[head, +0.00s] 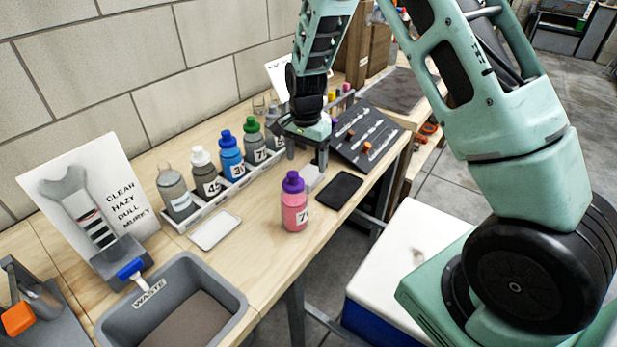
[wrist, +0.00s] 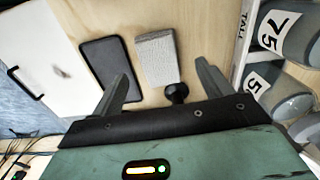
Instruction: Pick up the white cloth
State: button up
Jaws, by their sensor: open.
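The white cloth (head: 313,176) is a small pale folded pad on the wooden bench, left of a flat black pad (head: 339,191). In the wrist view the cloth (wrist: 156,57) looks light grey and textured, lying beyond and between my fingertips. My gripper (head: 307,160) points down over the bench by the cloth, and partly hides it in the head view. In the wrist view my gripper (wrist: 163,78) is open, with nothing held between its fingers. A round black knob (wrist: 177,92) shows at the cloth's near end; I cannot tell what it belongs to.
A rack (head: 205,208) of several bottles stands left of my gripper. A pink bottle (head: 294,205) with a purple cap stands in front. A grey waste bin (head: 228,283), a white tray (head: 215,230) and a dark tool board (head: 367,135) are also on the bench.

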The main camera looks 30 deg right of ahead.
aim_at(308, 174)
jog(key=shift+d+f+p, duration=0.2)
jog(key=shift+f+p, duration=0.05)
jog(key=shift+f, duration=1.1)
jog(key=shift+d+f+p, duration=0.2)
jog(key=shift+f, duration=1.15)
jog(key=c, duration=1.1)
